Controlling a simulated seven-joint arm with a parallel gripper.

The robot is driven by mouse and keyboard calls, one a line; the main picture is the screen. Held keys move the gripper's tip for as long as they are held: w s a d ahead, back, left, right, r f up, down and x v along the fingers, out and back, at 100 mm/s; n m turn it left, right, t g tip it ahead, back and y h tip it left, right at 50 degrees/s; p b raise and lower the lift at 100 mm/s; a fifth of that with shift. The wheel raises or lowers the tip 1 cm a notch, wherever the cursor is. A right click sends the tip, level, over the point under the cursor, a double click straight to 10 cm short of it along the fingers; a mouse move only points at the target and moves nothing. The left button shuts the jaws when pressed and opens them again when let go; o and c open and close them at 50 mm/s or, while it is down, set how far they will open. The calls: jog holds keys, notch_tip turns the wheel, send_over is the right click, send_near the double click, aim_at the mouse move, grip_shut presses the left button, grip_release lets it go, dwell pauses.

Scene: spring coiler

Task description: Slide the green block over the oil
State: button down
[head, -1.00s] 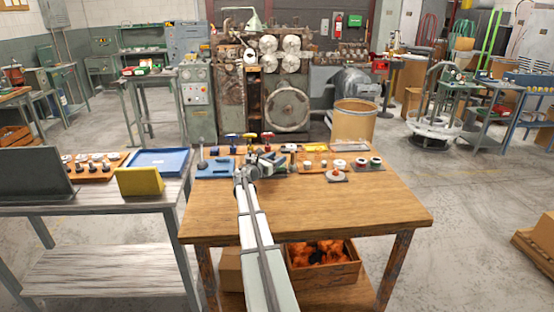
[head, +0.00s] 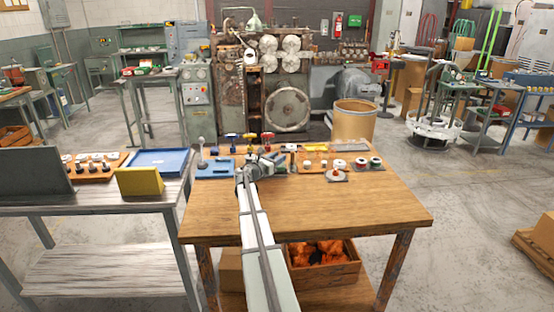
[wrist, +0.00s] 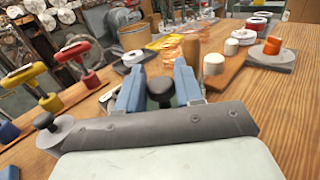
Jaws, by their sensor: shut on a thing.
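My gripper (wrist: 160,92) reaches over the far part of the wooden table. In the wrist view its two blue fingers are closed around a black knob (wrist: 159,87). A dark greenish patch shows beside the knob between the fingers; I cannot tell whether it is the green block. In the head view my gripper (head: 270,163) hides most of what it holds. I cannot make out the oil for certain.
White cylinders (wrist: 213,64) on a wooden board and an orange-topped spool (wrist: 272,45) are to the right. The front of the table (head: 340,208) is clear.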

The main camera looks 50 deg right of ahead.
jog(key=w+a, duration=0.9)
jog(key=shift+w+a, duration=0.1)
jog(key=shift+w, duration=0.05)
jog(key=c, duration=0.9)
grip_release()
jog(key=shift+a, duration=0.1)
jog(key=a, duration=1.3)
jog(key=shift+a, duration=0.35)
jog(key=shift+a, duration=0.1)
